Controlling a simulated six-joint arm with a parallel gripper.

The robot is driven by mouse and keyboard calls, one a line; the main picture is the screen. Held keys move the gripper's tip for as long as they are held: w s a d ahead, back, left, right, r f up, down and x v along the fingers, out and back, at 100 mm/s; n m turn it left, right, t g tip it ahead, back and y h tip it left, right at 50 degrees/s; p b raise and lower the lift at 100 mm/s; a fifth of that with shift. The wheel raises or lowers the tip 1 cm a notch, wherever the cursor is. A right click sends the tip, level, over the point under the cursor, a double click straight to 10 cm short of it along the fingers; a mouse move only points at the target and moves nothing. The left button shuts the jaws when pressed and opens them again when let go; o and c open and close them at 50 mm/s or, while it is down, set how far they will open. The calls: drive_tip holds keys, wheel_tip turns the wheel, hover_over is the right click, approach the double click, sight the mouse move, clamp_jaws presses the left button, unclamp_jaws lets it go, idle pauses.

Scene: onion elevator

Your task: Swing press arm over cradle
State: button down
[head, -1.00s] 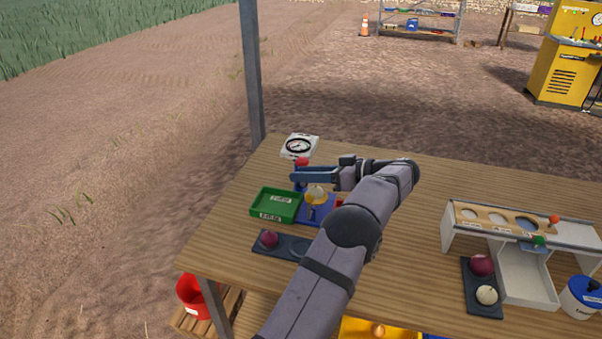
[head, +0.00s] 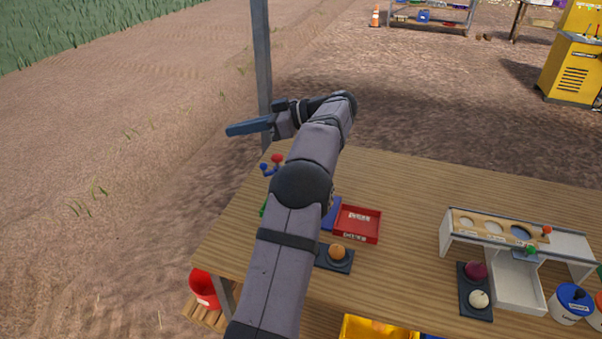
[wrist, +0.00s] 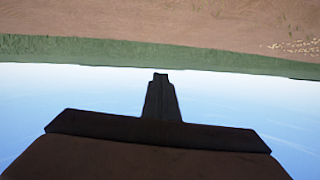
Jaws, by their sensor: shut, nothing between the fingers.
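My gripper (head: 230,131) is shut and empty, raised high past the table's back left corner, near the metal post. In the wrist view its fingers (wrist: 161,95) are together against the sky. A small blue piece with a red knob (head: 277,158), probably part of the press, shows just beyond my arm at the back left of the table. Part of the press's blue base (head: 331,214) shows right of my arm. My arm hides the cradle and most of the press, so I cannot tell how the press arm lies over the cradle.
A red tray (head: 358,224) and a dark holder (head: 334,258) with an orange onion (head: 337,251) stand right of my arm. A white sizing stand (head: 517,255) is at the right, with a dark red and a white onion in front. A metal post (head: 262,60) rises behind the table.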

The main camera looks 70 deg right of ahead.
drive_tip(key=w+a+r+t+p, duration=0.1)
drive_tip(key=w+a+r, duration=0.4)
drive_tip(key=w+r, duration=0.25)
drive_tip(key=w+a+r+t+h+p, duration=0.1)
drive_tip(key=w+a+r+t, duration=0.1)
drive_tip(key=w+a+r, duration=0.4)
drive_tip(key=w+a+r+t+p, duration=0.1)
drive_tip(key=w+a+r+p, duration=0.15)
drive_tip(key=w+r, duration=0.6)
drive_tip(key=s+d+f+m+g+h, duration=0.1)
drive_tip(key=s+d+m+g+h, duration=0.15)
drive_tip(key=d+m+h, duration=0.6)
drive_tip(key=s+d+f+m+g+h, duration=0.5)
drive_tip(key=s+d+f+g, duration=0.2)
drive_tip(key=s+d+f, duration=0.3)
drive_tip(key=s+a+f+g+y, duration=0.2)
drive_tip(key=s+a+f+g, duration=0.2)
drive_tip(key=s+f, duration=0.5)
drive_tip(key=s+a+f+g+y, duration=0.3)
drive_tip(key=s+f+g, duration=0.4)
drive_tip(key=s+f, duration=0.2)
drive_tip(key=shift+s+a+f+b, duration=0.2)
drive_tip(key=shift+s+a+b, duration=0.15)
drive_tip(key=shift+b, duration=0.05)
